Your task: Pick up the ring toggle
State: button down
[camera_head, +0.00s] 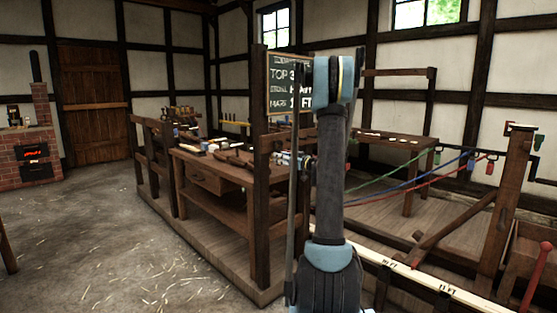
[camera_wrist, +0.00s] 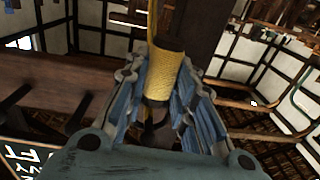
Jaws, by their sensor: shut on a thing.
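In the wrist view my gripper (camera_wrist: 160,85) is shut on a yellow, textured cylinder (camera_wrist: 163,76) with dark ends, which appears to be the ring toggle. It stands lengthwise between the two blue-grey fingers, and a thin yellow strand runs up from its far end. I cannot make out a ring on it. Its lower part is partly hidden by the fingers.
A wooden workbench (camera_head: 215,166) with tools stands left of my arm, by an upright dark post (camera_head: 262,215). Green, blue and red cords stretch to a wooden post (camera_head: 504,205) at right. A chalkboard (camera_head: 283,82) hangs behind. The floor (camera_head: 110,240) at left is open.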

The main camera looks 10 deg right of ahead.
jog(key=r+v, duration=0.1)
jog(key=v, duration=1.6)
jog(key=shift+s+d+r, duration=0.2)
jog(key=shift+s+r, duration=0.1)
jog(key=shift+s, duration=0.05)
